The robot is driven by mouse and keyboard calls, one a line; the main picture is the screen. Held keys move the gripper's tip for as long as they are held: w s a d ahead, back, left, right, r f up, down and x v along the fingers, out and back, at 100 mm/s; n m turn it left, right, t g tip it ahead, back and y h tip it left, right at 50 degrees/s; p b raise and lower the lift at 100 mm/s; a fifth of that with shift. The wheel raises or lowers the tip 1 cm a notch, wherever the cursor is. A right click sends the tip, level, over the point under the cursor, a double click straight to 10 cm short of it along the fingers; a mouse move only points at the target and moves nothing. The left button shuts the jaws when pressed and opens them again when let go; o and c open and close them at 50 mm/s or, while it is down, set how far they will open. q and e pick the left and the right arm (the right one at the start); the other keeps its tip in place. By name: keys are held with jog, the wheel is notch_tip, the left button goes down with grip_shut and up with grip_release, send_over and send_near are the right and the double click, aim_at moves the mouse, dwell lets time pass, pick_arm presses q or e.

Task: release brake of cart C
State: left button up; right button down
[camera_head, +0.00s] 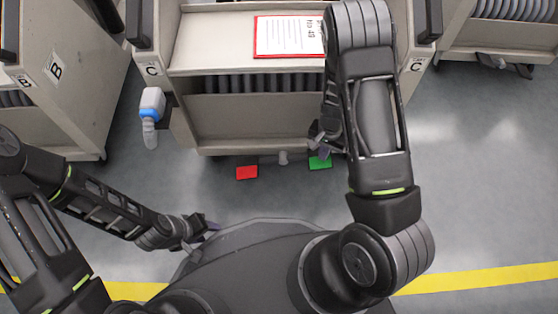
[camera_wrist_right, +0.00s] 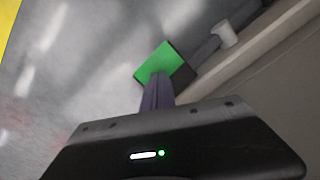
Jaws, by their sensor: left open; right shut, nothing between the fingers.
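Cart C (camera_head: 222,124) stands in front of me, with "C" labels on both front posts. At its foot are a red pedal (camera_head: 246,172) on the left and a green pedal (camera_head: 320,162) on the right, joined to a bar under the cart. My right gripper (camera_head: 322,140) is shut and empty, reaching down at the green pedal. In the right wrist view the fingertips (camera_wrist_right: 157,80) overlap the green pedal (camera_wrist_right: 160,62); I cannot tell whether they touch it. My left gripper (camera_head: 212,227) is open and empty, low over my base, away from the cart.
Cart B (camera_head: 75,85) stands to the left and another cart (camera_head: 505,40) to the right. A bottle with a blue band (camera_head: 152,103) hangs on cart C's left side. A red-edged paper (camera_head: 288,37) lies on its top. The floor before the cart is clear.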

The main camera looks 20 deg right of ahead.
jog(key=shift+f+b, duration=1.8)
jog(key=shift+f, duration=0.7)
notch_tip(320, 180, up, 10)
jog(key=p, duration=0.9)
jog(key=shift+r, duration=0.1)
